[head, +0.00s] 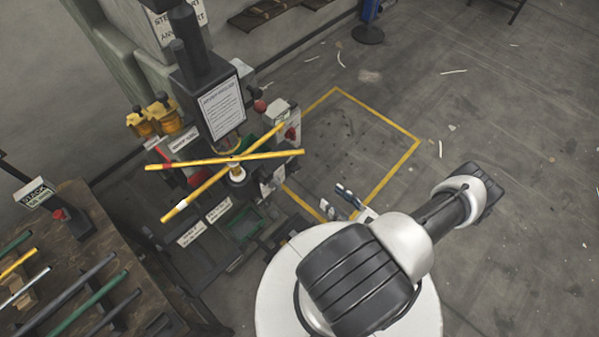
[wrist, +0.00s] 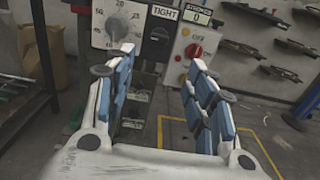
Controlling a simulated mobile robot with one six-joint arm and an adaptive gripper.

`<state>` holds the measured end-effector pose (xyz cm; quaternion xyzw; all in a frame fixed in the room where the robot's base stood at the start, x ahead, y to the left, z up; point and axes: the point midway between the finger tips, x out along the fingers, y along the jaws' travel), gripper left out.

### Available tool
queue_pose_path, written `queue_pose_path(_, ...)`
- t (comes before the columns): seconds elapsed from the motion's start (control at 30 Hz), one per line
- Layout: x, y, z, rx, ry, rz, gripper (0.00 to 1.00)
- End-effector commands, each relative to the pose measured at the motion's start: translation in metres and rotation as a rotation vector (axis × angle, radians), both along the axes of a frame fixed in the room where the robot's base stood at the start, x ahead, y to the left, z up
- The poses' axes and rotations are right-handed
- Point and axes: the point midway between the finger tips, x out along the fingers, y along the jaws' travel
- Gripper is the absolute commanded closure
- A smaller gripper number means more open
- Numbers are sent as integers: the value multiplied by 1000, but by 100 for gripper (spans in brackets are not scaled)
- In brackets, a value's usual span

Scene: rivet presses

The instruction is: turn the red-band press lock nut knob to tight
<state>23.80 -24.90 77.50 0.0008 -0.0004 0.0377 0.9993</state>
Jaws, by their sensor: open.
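A dark press (head: 207,90) with a printed sheet on its front stands left of my gripper in the head view. Two yellow bars cross in front of it, one with a red mark near its left end. In the wrist view, a "TIGHT" label (wrist: 165,13) sits above a dark part (wrist: 157,45) on the press face; I cannot tell whether this is the lock nut knob, or its setting. My gripper (wrist: 162,62) is open and empty, its blue-padded fingers spread below and to either side of that part. In the head view my gripper (head: 352,197) is apart from the press.
A grey numbered dial (wrist: 118,26) is left of the label. A red OFF/ON switch (wrist: 194,50) and a strokes counter reading 0 (wrist: 198,17) are right. A wooden bench (head: 120,262) with several bars stands lower left. Yellow-outlined floor (head: 365,135) is mostly clear.

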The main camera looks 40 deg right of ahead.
Motion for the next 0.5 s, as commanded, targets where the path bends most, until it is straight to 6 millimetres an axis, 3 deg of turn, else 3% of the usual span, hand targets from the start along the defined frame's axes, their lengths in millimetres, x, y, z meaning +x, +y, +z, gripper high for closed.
queue_pose_path(0.5,101,11,0,-2,0,10,50)
